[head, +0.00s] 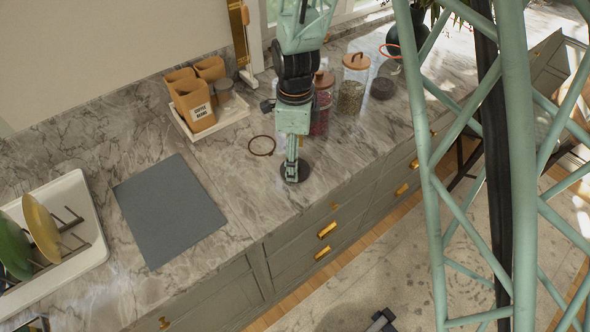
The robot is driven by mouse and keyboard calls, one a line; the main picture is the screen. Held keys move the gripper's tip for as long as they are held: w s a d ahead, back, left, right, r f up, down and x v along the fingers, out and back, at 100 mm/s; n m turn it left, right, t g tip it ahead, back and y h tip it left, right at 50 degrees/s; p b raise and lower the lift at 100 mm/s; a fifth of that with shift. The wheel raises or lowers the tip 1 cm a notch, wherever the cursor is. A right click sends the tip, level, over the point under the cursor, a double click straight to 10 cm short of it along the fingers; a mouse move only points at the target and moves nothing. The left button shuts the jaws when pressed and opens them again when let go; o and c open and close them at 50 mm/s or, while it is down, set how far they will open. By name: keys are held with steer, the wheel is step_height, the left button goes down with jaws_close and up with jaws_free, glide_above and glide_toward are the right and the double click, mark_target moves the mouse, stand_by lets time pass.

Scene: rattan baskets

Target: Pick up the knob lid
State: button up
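My gripper (291,177) points straight down over the counter, with its fingertips at a dark round disc (303,174) that looks like the knob lid. The gripper covers the middle of the disc, so any knob is hidden. I cannot tell whether the fingers are apart or closed on it. The disc appears to lie flat on the marble near the counter's front edge. A similar dark round piece (382,88) lies farther back on the right, beside the glass jars.
Glass jars with wooden lids (355,62) stand behind my arm. A brown ring (262,146) lies left of the gripper. A tray (239,110) of brown canisters (194,104) is at the back. A grey mat (168,210) and a white dish rack (88,238) lie left.

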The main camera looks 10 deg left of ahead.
mark_target(304, 167)
steer(key=shift+w+f, duration=0.1)
steer(key=shift+f, duration=1.95)
steer(key=shift+c, duration=0.4)
steer(key=c, duration=0.9)
